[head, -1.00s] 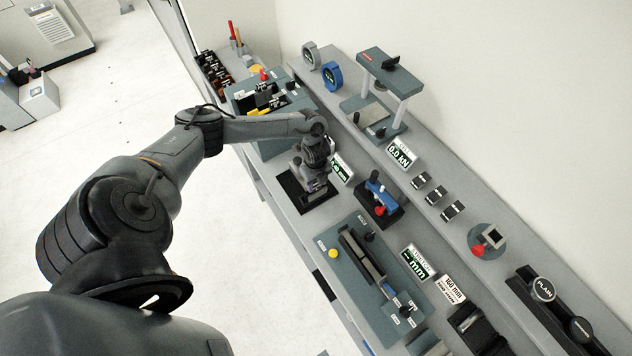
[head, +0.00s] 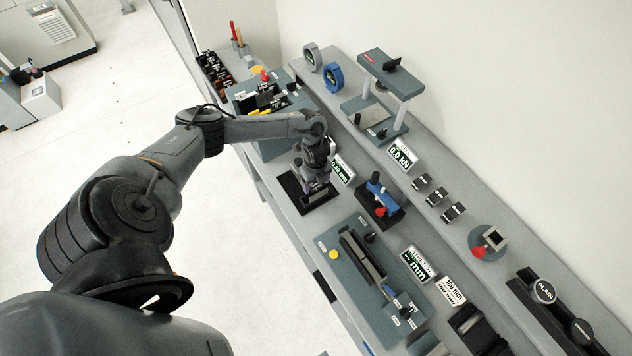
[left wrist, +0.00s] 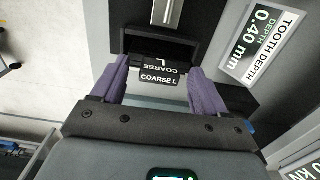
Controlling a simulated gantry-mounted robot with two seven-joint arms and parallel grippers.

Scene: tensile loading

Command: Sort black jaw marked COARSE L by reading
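The black jaw marked COARSE L (left wrist: 158,77) is between the purple fingertips of my left gripper (left wrist: 158,82) in the left wrist view. In the head view, my left gripper (head: 318,186) is low over a black gauge base (head: 296,190), and the jaw is too small to make out. The readout beside it (left wrist: 266,42) says TOOTH DEPTH 0.40 mm. It also shows in the head view (head: 342,170). My right gripper is not in view.
A blue tool on a black base (head: 380,204) stands close to the right. A grey-green fixture plate (head: 340,262) with a yellow button is nearer. A kN readout (head: 403,156) stands on the back shelf.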

